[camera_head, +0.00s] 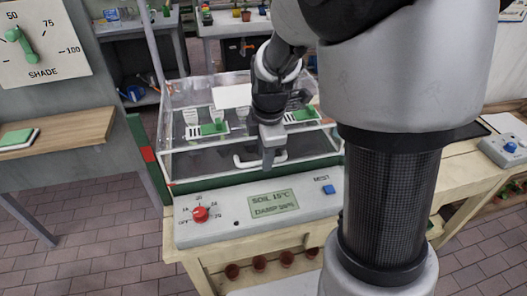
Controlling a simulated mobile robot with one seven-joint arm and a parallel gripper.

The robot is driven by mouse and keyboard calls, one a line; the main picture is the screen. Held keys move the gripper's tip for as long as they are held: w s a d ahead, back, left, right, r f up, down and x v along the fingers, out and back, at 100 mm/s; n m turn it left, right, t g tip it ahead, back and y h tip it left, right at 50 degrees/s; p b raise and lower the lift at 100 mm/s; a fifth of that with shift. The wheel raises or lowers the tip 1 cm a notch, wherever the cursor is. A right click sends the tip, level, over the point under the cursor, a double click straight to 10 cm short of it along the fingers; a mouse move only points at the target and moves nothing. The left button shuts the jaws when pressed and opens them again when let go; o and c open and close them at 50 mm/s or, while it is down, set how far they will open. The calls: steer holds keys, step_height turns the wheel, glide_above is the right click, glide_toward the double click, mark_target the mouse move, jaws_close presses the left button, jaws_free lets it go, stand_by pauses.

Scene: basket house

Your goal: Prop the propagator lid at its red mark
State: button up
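The propagator's clear lid (205,165) is a see-through box cover over the planting tray behind the control panel. It looks down on its base, though its lower edge is hard to make out. A white handle (243,164) is on its front face. A red mark (148,154) shows on a dark green upright post (139,132) just left of the lid. My gripper (274,160) points down in front of the lid, at the right end of the handle. It partly hides the handle. Whether the fingers touch or grip it cannot be told.
The control panel (230,222) has a red dial (200,214), a display (273,203) and a blue button (329,189). My arm hides the right side. A wooden shelf (60,140) is at left. Terracotta pots (259,263) sit below the bench.

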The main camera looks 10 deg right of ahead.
jaws_close()
steer(key=w+r+g+p, duration=0.1)
steer(key=w+r+p, duration=0.2)
steer(key=r+p, duration=0.3)
steer(key=w+r+g+p, duration=0.1)
steer(key=w+r+p, duration=0.2)
steer(key=r+p, duration=0.3)
steer(key=shift+r+g+p, duration=0.3)
steer(key=shift+r+p, duration=0.1)
steer(key=shift+r, duration=0.55)
jaws_free()
steer(key=shift+w+f, duration=0.1)
